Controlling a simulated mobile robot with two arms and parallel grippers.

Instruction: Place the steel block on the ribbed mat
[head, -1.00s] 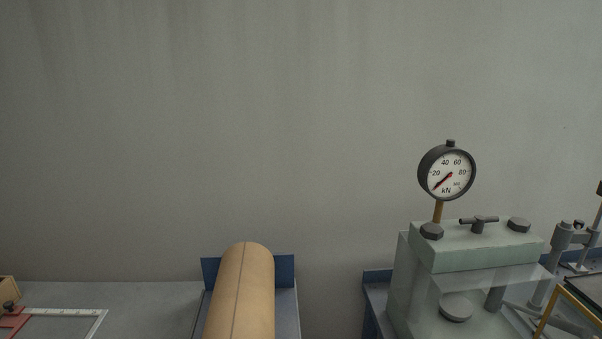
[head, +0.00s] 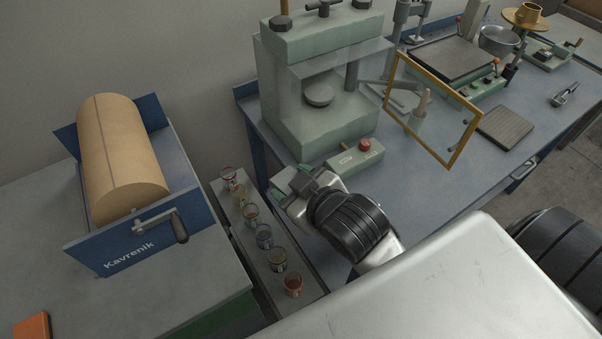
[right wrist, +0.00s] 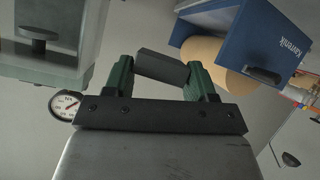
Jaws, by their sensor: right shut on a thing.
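My right gripper (head: 290,182) is over the gap between the bench and the narrow shelf of cups, left of the press's control box. In the right wrist view its green fingers are shut on the steel block (right wrist: 162,68), a dark grey bar held between them. In the head view the block is hard to make out against the gripper. The ribbed mat (head: 505,128) is a dark, flat, square mat on the blue-grey bench, well to the right of my right gripper. Its top looks bare. My left gripper is not in view.
The pale green press (head: 318,130) and its control box (head: 355,157) stand near the gripper. A tilted yellow-framed clear shield (head: 456,150) stands between gripper and mat. Several small cups (head: 264,236) line the shelf. Bench surface (head: 450,195) before the shield is clear.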

